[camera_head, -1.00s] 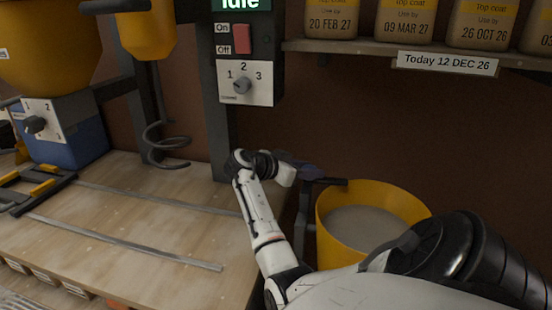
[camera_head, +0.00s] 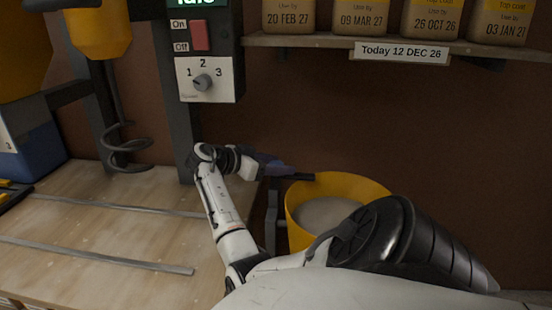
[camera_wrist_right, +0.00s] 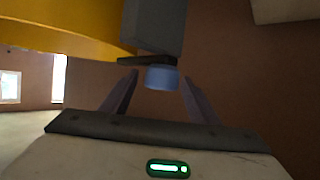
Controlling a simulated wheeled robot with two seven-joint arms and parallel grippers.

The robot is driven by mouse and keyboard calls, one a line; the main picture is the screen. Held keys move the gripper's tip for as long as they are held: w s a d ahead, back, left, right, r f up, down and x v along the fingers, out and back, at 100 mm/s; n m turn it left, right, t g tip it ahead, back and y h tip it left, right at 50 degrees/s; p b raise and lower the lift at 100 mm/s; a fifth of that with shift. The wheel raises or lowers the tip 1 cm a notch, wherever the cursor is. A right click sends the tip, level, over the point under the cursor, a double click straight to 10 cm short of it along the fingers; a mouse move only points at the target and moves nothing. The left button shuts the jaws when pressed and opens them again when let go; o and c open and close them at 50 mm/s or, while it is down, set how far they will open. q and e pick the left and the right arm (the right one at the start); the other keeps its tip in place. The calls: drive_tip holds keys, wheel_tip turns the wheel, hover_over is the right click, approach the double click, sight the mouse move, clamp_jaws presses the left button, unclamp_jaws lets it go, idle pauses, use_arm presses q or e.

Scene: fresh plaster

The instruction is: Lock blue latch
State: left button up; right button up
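A short blue cylinder (camera_wrist_right: 162,77), which looks like the blue latch, sits under a grey block (camera_wrist_right: 153,28) in the right wrist view. My right gripper (camera_wrist_right: 158,80) is open, with one finger on each side of the blue piece. I see gaps between the fingers and it; whether its depth matches the fingertips I cannot tell. In the head view my right gripper (camera_head: 278,167) is at the left rim of the yellow bucket (camera_head: 350,187), beside a dark bracket. The blue piece cannot be made out there. My left gripper is out of view.
The bucket holds grey material. The wooden bench (camera_head: 90,225) with metal rails lies to the left. A control box (camera_head: 208,80) with a red switch and dial stands above it.

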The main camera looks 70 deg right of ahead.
drive_tip(key=shift+w, duration=0.1)
drive_tip(key=v, duration=1)
drive_tip(key=shift+p, duration=0.4)
drive_tip(key=shift+a, duration=0.15)
